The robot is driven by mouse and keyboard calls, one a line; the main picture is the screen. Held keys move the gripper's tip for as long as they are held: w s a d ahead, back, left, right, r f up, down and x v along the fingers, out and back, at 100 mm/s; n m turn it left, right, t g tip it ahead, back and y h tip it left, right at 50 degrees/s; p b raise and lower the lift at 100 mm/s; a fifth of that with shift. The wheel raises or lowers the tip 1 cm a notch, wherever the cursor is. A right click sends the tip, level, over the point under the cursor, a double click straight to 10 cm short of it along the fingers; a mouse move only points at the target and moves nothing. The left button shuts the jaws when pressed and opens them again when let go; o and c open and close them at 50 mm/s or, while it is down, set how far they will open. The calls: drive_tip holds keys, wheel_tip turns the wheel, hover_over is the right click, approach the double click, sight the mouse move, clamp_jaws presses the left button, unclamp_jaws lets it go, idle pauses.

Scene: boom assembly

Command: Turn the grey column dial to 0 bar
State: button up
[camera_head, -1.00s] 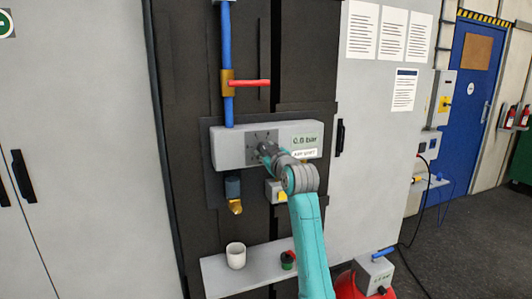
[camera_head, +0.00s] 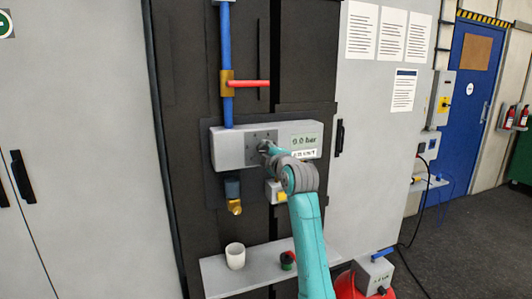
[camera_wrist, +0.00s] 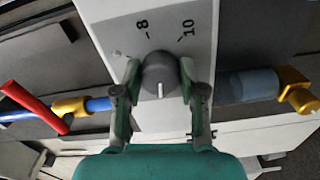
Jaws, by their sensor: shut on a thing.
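The grey column dial (camera_wrist: 160,76) is a round knob with a pale pointer line on the front of a light grey box (camera_head: 230,148). In the wrist view the numbers 8 and 10 show beside it. My gripper (camera_wrist: 158,90) has a finger on each side of the dial and is shut on it. In the head view my gripper (camera_head: 266,148) covers most of the dial. The display (camera_head: 305,141) on the box appears to read 0.0 bar.
A blue pipe (camera_head: 228,60) with a red lever (camera_head: 250,83) rises above the box. A brass outlet (camera_head: 235,207) hangs below it. A white cup (camera_head: 235,256) and a small dark green item (camera_head: 287,261) stand on the shelf (camera_head: 218,282). A red tank stands at lower right.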

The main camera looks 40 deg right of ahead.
drive_tip(key=n, duration=0.5)
drive_tip(key=shift+n, duration=0.3)
drive_tip(key=n, duration=0.5)
drive_tip(key=shift+a, duration=0.1)
idle(0.3)
drive_tip(key=o, duration=1.1)
drive_tip(key=shift+o, duration=0.2)
drive_tip(key=v, duration=1.2)
